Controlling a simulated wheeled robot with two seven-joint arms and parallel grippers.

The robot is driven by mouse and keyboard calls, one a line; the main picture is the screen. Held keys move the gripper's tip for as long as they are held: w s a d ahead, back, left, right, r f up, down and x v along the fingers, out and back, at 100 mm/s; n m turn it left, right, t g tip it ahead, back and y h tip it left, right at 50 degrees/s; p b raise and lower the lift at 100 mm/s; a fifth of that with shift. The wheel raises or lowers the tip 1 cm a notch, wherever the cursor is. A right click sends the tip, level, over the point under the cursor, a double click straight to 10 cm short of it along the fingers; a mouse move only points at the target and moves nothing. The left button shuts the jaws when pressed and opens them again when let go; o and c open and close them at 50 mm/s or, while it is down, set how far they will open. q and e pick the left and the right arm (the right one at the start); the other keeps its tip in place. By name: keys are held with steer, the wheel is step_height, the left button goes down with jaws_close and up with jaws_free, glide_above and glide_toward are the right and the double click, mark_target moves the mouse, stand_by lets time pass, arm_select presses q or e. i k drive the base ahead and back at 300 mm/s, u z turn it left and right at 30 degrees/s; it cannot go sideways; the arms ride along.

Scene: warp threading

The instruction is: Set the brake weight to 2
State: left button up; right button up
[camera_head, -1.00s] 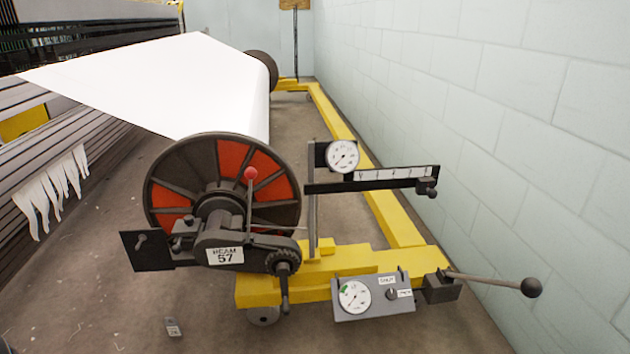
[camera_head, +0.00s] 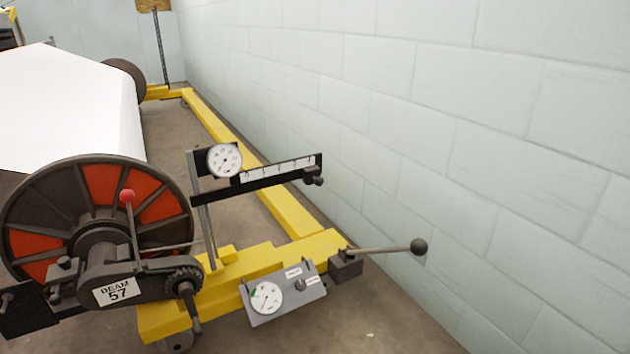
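The brake weight (camera_head: 313,177) is a small dark block with a knob at the right end of a black beam. The beam carries a white scale strip (camera_head: 278,171) with marks too small to read. A round white dial (camera_head: 224,161) sits at the beam's left end on a grey post. The red and dark beam flange (camera_head: 150,195) stands to the left, with a label reading BEAM 57 (camera_head: 117,291). Neither of my grippers shows in the view.
A grey panel (camera_head: 284,296) with a second dial (camera_head: 265,298) sits low on the yellow frame (camera_head: 215,281). A lever with a dark ball (camera_head: 418,246) sticks out right from the frame. A pale block wall (camera_head: 480,150) runs along the right. Floor is bare at the lower right.

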mark_target(311, 176)
steer(key=u, duration=0.35)
steer(key=i, duration=1)
